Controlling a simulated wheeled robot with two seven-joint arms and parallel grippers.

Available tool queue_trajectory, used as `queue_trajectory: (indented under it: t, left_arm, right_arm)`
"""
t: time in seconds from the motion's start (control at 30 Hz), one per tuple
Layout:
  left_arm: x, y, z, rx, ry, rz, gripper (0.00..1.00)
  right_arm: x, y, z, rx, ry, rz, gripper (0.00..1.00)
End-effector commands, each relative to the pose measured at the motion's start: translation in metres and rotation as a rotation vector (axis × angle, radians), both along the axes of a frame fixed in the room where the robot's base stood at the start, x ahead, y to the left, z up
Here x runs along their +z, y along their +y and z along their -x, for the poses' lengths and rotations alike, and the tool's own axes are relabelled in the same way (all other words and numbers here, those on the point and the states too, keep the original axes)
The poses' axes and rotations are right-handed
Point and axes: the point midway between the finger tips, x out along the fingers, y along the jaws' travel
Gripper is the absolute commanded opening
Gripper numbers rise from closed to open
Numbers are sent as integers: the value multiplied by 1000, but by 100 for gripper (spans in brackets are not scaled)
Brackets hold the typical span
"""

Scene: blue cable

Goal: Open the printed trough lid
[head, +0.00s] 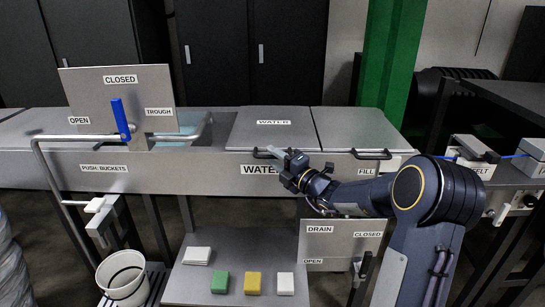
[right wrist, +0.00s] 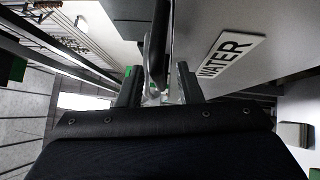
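A flat grey lid (head: 270,135) printed WATER lies shut on the long trough (head: 215,180). Its dark handle (head: 263,155) sits at its front edge. My right gripper (head: 278,156) is at that handle, reaching in from the right. In the right wrist view, the two fingers (right wrist: 158,92) stand apart, with the dark handle bar (right wrist: 158,45) running between their tips. I cannot tell whether they touch it. An upright panel (head: 120,95) at left carries CLOSED, OPEN and TROUGH labels and a blue-gripped lever (head: 122,118). My left gripper is not in view.
A second grey lid (head: 355,128) with its own handle adjoins on the right. Below stand a DRAIN panel (head: 342,242), a low shelf (head: 195,285) with several coloured blocks, and a white bucket (head: 123,275). A green post (head: 390,55) rises behind.

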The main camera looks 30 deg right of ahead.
Motion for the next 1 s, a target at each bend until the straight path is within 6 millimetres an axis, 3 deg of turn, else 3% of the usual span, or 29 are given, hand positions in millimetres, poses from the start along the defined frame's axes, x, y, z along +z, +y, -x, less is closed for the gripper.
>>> queue_trajectory:
  t: [0.37,0.6,1.0]
  left_arm:
    - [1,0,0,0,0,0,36]
    - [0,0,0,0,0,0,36]
    - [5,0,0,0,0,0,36]
  right_arm:
    - [1,2,-7,0,0,1,31]
    - [1,2,-7,1,0,1,0]
    - [7,2,-6,1,0,2,0]
